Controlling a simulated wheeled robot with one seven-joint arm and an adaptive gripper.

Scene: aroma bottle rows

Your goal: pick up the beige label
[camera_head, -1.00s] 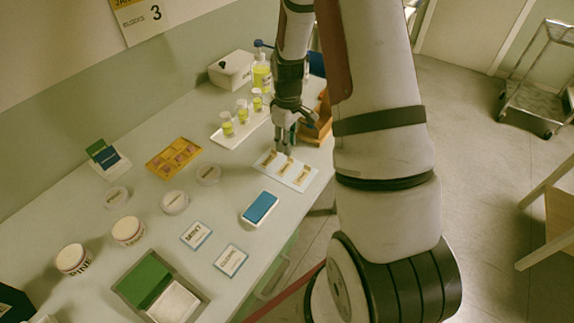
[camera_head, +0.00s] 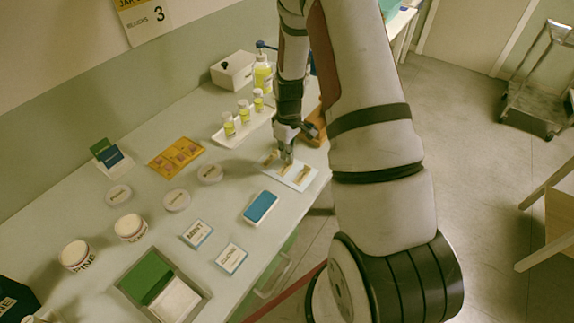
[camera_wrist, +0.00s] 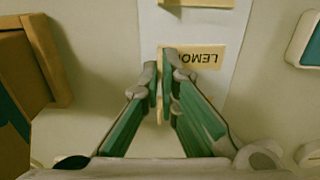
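A white tray (camera_head: 298,184) near the table's right edge bears beige labels. One beige label (camera_head: 304,172) shows on its right part and another (camera_head: 270,158) on its left. My gripper (camera_head: 287,160) points down over the tray's middle and partly hides what lies there. In the wrist view, a beige label reading "LEMO" (camera_wrist: 206,58), upside down, lies at the tips of my gripper (camera_wrist: 163,60). The fingers are close together with a narrow gap, where some beige shows. I cannot tell whether they grip it. Another beige label (camera_wrist: 200,2) shows at the top edge.
A blue-topped block (camera_head: 261,206) and two word cards (camera_head: 197,233) (camera_head: 231,258) lie left of the tray. A rack (camera_head: 232,138) with yellow bottles and an orange-brown wooden object (camera_head: 317,122) stand behind. Round lids, jars and an orange tray (camera_head: 175,157) are farther left.

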